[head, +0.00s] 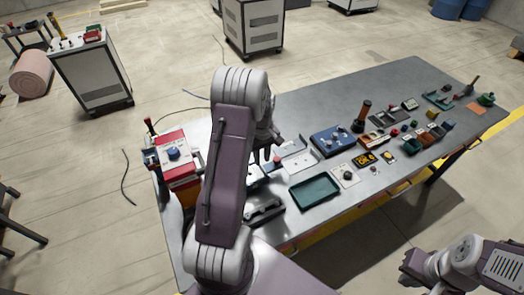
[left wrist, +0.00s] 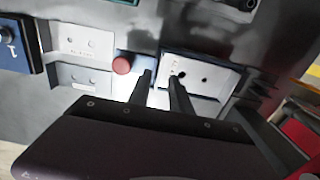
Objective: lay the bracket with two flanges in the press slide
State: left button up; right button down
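My left gripper (head: 266,150) is over the left part of the bench, partly hidden by my arm. In the left wrist view its two fingers (left wrist: 161,80) stand a little apart, with nothing seen held between them. A pale plate with holes (left wrist: 205,78), lying in a blue-edged holder, is by the right fingertip; I cannot tell whether they touch. Two pale bracket pieces with holes, one upper (left wrist: 85,42) and one lower (left wrist: 84,77), lie to the left. Which piece has two flanges is not clear.
A red-topped unit (head: 176,160) with a blue knob stands at the bench's left end. A red round knob (left wrist: 122,65) is close left of my left fingers. Several small parts crowd the right.

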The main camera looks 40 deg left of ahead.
pick_arm(q)
notch_tip(320, 180, up, 8)
jog(key=s+d+f+m, duration=0.1)
jog(key=s+d+m, duration=0.5)
jog(key=d, duration=0.2)
jog(key=s+d+f+m+t, duration=0.1)
jog(key=s+d+m, duration=0.5)
jog(key=d, duration=0.3)
jog(key=shift+s+d, duration=0.3)
jog(key=shift+s, duration=0.35)
jog(key=shift+s, duration=0.15)
